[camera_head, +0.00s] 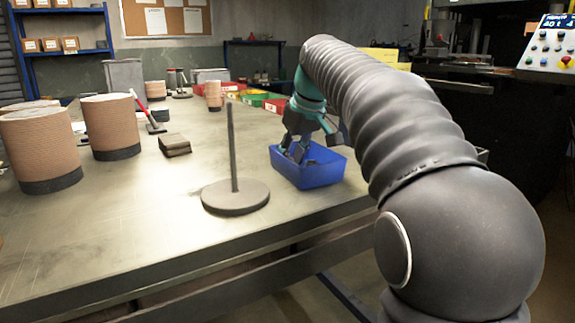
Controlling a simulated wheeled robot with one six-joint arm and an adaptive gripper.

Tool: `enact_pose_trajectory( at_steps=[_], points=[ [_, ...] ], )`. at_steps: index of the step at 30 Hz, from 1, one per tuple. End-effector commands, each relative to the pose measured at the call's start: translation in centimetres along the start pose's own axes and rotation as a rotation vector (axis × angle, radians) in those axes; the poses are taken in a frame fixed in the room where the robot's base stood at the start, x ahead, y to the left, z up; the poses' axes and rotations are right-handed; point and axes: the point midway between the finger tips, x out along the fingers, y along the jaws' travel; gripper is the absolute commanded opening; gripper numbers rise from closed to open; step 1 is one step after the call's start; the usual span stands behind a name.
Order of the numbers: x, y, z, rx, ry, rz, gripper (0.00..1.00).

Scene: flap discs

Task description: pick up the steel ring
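My gripper (298,150) reaches down over a blue bin (313,176) at the right edge of the table. Its fingers appear to be at or inside the bin's opening. Whether they hold anything is too small to tell. I cannot make out a steel ring; the inside of the bin is mostly hidden by the bin's walls and my gripper.
A round base with an upright rod (235,195) stands left of the bin. Tall ribbed brown stacks (110,125) stand at the left. Red and green bins (273,104) stand behind. The table's front (130,265) is clear.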

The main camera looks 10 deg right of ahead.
Motion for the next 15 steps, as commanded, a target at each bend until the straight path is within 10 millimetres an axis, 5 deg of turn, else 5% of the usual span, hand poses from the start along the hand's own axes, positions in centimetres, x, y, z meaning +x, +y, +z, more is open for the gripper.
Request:
enact_pose_trajectory(
  at_steps=[2, 5, 15],
  points=[
    [-0.02, 0.0, -0.01, 0.0, 0.0, 0.0, 0.37],
    [-0.03, 0.0, 0.0, 0.0, 0.0, 0.0, 0.17],
    [-0.07, 0.0, -0.01, 0.0, 0.0, 0.0, 0.16]
  ],
)
